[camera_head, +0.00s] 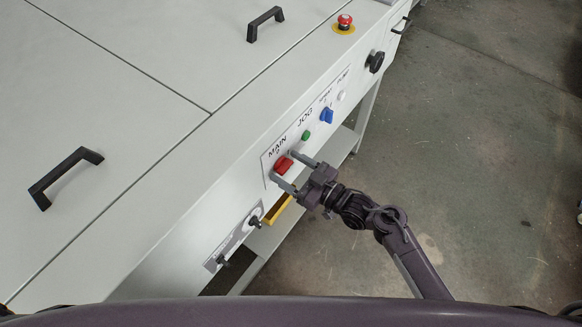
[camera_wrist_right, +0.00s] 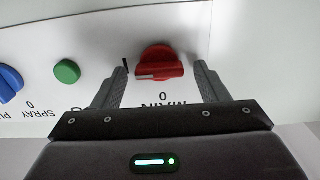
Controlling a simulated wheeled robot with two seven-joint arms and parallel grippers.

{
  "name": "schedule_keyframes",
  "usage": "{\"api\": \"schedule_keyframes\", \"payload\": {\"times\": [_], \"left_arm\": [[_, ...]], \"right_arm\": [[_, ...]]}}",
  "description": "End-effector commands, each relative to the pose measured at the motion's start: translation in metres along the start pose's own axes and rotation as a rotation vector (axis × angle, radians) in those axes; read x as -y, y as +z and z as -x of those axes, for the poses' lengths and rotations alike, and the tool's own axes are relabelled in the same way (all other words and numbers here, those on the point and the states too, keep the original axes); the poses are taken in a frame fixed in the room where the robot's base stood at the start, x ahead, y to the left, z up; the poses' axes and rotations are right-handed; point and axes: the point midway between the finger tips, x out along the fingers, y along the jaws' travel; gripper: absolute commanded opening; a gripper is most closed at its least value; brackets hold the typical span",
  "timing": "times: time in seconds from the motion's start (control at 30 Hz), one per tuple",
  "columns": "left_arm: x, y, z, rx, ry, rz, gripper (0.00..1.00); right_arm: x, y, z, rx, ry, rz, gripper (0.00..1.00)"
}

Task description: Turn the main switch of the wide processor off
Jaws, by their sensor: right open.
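The main switch (camera_head: 283,165) is a red rotary knob on the front panel of the wide white processor (camera_head: 150,200), under the label MAIN. In the right wrist view the red knob (camera_wrist_right: 159,63) shows between the fingers, its handle lying roughly crosswise with a light mark at its left end. My right gripper (camera_head: 284,169) is open, with one finger on each side of the knob; it also shows in the right wrist view (camera_wrist_right: 160,78). Whether a finger touches the knob I cannot tell. My left gripper is not in view.
A green JOG button (camera_head: 306,135), a blue spray switch (camera_head: 326,115) and a white button (camera_head: 341,96) sit along the panel. A black knob (camera_head: 375,62) and a red emergency button (camera_head: 345,20) are farther off. A yellow part (camera_head: 277,209) is below. Floor at right is clear.

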Motion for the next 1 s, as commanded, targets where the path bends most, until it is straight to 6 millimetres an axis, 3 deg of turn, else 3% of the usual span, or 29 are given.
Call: {"api": "schedule_keyframes", "payload": {"times": [0.07, 0.4, 0.73, 1.0], "left_arm": [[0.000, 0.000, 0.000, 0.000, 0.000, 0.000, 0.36], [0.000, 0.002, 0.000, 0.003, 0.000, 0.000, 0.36], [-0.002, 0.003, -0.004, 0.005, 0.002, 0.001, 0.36], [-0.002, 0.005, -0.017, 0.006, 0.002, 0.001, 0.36]], "right_arm": [[0.000, 0.000, 0.000, 0.000, 0.000, 0.000, 0.67], [0.000, 0.000, 0.001, 0.001, 0.000, 0.000, 0.23], [0.000, 0.001, 0.001, 0.001, -0.001, 0.047, 0.23], [0.001, 0.003, 0.001, 0.001, -0.002, 0.220, 0.23]]}}
